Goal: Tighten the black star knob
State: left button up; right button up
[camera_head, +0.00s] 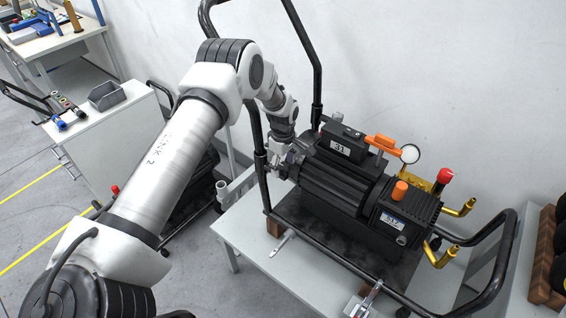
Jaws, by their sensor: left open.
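A black pump (345,188) with ribbed sides lies in a black tubular frame on a white table. My left arm comes in from the left. Its open gripper (284,168) is at the left end of the pump, close to the frame's upright tube. Whether the fingers touch anything there is too small to tell. I cannot make out the black star knob; the gripper and frame tube cover part of that end. My right gripper is not in view.
The black frame (318,70) rises around the pump. An orange handle (383,143), a round gauge (410,153), a red cap (445,176) and brass pipes (459,209) stick out. Metal clamps (283,242) sit on the white table (235,222).

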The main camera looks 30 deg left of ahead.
pick_arm(q)
jog(key=c, duration=1.2)
jog(key=shift+o, duration=0.2)
